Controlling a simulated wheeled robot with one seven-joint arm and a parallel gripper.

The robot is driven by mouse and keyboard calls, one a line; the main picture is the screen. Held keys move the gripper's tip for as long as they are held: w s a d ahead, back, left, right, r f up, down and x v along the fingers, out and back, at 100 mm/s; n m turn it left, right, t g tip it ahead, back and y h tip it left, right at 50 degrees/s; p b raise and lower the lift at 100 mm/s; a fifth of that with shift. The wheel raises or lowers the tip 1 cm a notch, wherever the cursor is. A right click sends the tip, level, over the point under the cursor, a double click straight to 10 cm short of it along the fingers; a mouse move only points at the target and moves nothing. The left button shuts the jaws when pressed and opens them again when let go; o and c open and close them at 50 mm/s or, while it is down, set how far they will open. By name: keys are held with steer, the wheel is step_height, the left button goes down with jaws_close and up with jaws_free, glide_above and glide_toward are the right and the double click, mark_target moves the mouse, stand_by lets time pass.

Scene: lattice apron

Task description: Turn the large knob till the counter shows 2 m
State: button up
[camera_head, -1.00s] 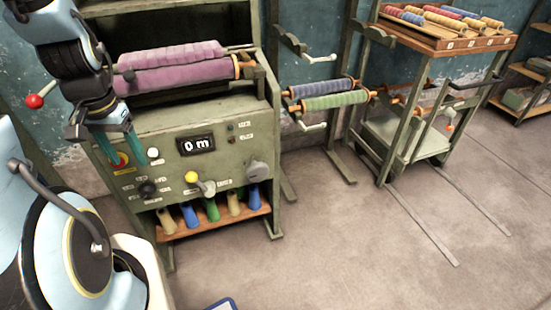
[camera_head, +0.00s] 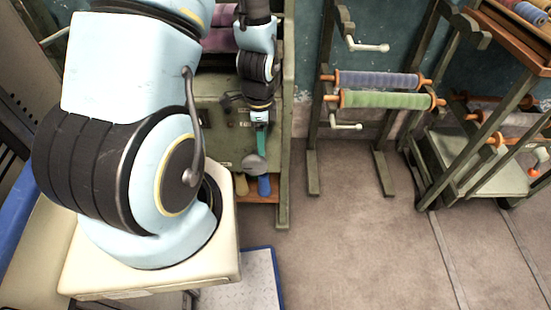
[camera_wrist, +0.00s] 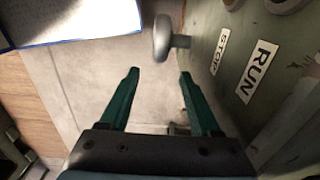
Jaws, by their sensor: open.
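A large grey knob (camera_head: 255,164) sticks out from the lower right of the green machine's front panel (camera_head: 209,117). In the wrist view a grey knob (camera_wrist: 163,38) stands out from the panel beside STOP and RUN labels, beyond the fingertips. My gripper (camera_head: 262,125) points down just above the knob in the head view. In the wrist view my gripper (camera_wrist: 157,72) is open, its teal fingers apart with nothing between them. The counter is hidden behind my arm now; it read 0 m one second ago.
Blue and yellow cones stand on a wooden shelf (camera_head: 262,197) below the panel. A rack with a blue roll (camera_head: 375,80) and a green roll (camera_head: 385,101) stands to the right. A trolley (camera_head: 480,180) is farther right. The floor (camera_head: 350,245) in front is clear.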

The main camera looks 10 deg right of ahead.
mark_target(263, 159)
step_height(263, 159, down, 11)
steer(key=shift+r+p, duration=0.1)
steer(key=shift+p, duration=0.4)
steer(key=shift+c, duration=0.4)
jaws_close()
